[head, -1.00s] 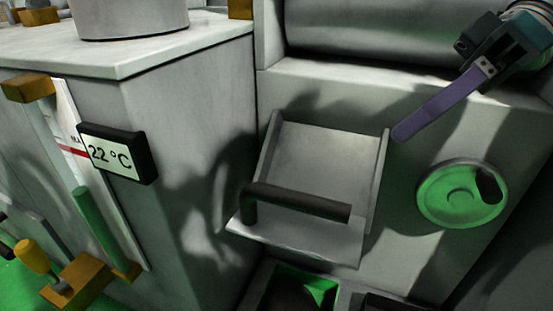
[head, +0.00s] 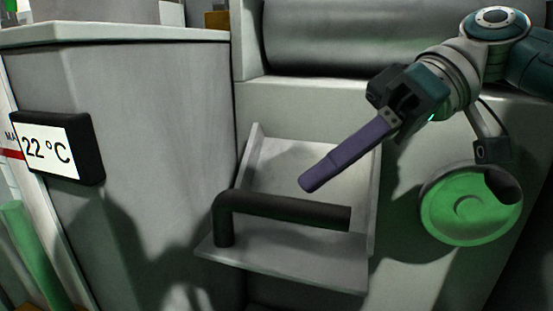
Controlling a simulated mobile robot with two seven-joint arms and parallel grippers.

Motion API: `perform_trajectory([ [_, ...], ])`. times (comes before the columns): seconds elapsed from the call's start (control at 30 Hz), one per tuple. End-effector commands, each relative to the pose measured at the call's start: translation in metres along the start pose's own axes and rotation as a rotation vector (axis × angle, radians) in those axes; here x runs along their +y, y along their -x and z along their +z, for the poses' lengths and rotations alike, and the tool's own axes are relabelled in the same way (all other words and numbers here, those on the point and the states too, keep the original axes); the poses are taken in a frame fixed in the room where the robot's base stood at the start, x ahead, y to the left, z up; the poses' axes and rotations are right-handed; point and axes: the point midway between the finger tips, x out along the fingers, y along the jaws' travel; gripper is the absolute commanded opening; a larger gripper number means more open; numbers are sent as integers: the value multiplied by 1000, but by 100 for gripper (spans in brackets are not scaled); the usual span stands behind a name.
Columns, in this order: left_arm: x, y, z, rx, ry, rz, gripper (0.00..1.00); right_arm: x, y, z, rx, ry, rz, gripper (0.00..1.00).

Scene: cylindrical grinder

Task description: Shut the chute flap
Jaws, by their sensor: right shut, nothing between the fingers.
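The chute flap (head: 290,263) is a pale grey plate tilted out from the machine front, with side walls rising behind it, so it stands open. A dark bar handle (head: 285,208) runs across it. My right gripper (head: 308,184) comes in from the upper right, its purple fingers shut and empty. In the picture its tips lie just above the handle, over the chute's inner face; they appear apart from the handle. My left gripper is not in view.
A green round handwheel (head: 470,205) with a dark knob is on the machine front at right. A black-framed 22 °C display (head: 58,148) is on the left. A grey cylinder (head: 360,38) lies above the chute. The grey cabinet (head: 150,130) stands left of the flap.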

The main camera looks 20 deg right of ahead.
Motion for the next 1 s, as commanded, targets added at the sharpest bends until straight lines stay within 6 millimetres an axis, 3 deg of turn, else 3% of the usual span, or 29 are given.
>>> perform_trajectory([
  [0.43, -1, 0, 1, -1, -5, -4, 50, -1, -2, -1, 0, 2, 2, 0],
  [1.0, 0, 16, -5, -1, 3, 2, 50, -2, -6, 4, -3, 70, 68, 0],
])
